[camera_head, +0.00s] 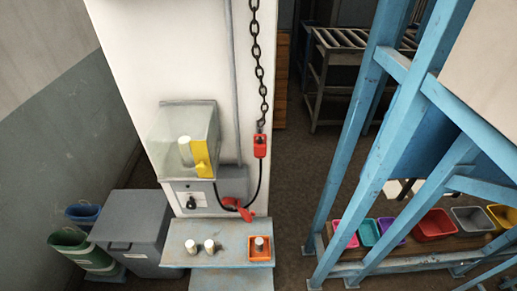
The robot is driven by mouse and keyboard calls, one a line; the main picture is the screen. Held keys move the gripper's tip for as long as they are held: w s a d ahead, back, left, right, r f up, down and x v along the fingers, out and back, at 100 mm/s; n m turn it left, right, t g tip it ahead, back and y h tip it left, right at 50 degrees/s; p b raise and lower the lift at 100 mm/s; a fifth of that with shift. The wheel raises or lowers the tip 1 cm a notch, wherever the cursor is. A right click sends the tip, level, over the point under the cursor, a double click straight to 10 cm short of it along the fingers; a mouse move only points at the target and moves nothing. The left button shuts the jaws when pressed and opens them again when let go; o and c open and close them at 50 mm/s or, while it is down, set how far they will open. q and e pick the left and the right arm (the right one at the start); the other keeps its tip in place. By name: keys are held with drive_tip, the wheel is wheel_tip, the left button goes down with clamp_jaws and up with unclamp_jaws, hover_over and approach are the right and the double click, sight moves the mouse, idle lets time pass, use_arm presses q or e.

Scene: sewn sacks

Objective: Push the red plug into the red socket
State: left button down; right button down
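A red block (260,146) hangs at the lower end of a dark chain, in front of the white column, with a black cable running down from it. A second red piece (246,212) sits lower, beside the right side of a grey control box (190,198), where the black cable curves in. The pieces are small; I cannot tell for certain which is the plug and which the socket. The two red pieces are apart. Neither of my grippers is in view.
A clear-sided box with a yellow part (201,158) is above the control box. A blue shelf (215,255) below holds two pale cylinders and an orange tray (260,248). Bins stand left; a blue frame (372,150) and coloured trays stand right.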

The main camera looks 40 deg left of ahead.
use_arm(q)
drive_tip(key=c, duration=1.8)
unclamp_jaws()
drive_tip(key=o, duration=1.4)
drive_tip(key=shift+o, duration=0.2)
